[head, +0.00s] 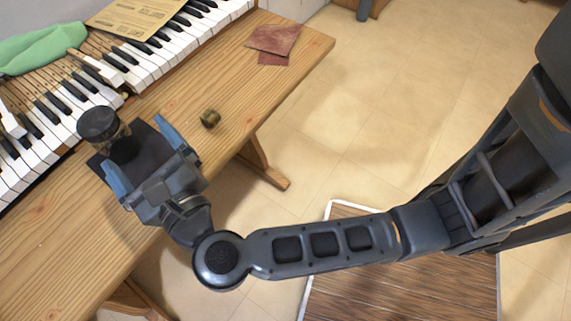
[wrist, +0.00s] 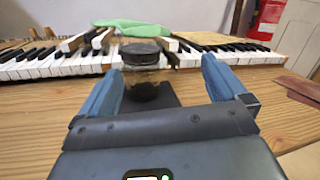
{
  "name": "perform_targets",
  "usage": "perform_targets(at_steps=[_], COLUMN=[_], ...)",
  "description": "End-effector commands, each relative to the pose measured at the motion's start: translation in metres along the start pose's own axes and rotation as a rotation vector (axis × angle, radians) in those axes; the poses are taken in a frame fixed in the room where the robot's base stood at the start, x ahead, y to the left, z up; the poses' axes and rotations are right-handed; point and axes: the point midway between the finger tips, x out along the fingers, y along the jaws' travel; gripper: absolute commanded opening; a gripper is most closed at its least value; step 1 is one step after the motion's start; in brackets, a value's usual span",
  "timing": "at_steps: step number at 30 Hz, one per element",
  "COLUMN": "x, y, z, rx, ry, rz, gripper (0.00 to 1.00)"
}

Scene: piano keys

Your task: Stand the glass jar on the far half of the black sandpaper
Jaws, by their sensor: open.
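The glass jar (head: 119,139) has a black lid and dark contents low inside. It stands upright over the black sandpaper (head: 148,137), at its side towards the piano keys. The jar's foot is partly hard to tell from the dark sheet. My gripper (head: 143,156) is open, with one blue finger on each side of the jar's near side and gaps between.
The piano keyboard (head: 62,108) runs behind the jar, with a green cloth (head: 40,48) and a tan sheet (head: 133,17) on it. A small brownish object (head: 210,118) and reddish sandpaper (head: 273,40) lie on the wooden bench (head: 225,75). The bench between them is clear.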

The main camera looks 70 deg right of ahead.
Motion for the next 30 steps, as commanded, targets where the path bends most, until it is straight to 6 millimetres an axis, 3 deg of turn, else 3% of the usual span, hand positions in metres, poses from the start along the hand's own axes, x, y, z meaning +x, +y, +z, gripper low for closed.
perform_targets(at_steps=[3,9,15,21,25,30], x=[-0.022,-0.07,-0.126,-0.18,-0.206,-0.223], y=[-0.044,-0.096,-0.125,-0.148,-0.162,-0.173], z=[0.001,0.012,0.014,0.003,-0.005,-0.011], rx=[-0.32,-0.964,-1.634,-2.28,-2.589,-2.793], ry=[-0.104,-0.285,-0.446,-0.621,-0.732,-0.825], rz=[-0.001,0.023,0.097,0.242,0.344,0.425], gripper=[0.99,0.99,0.99,0.99,0.99,0.99])
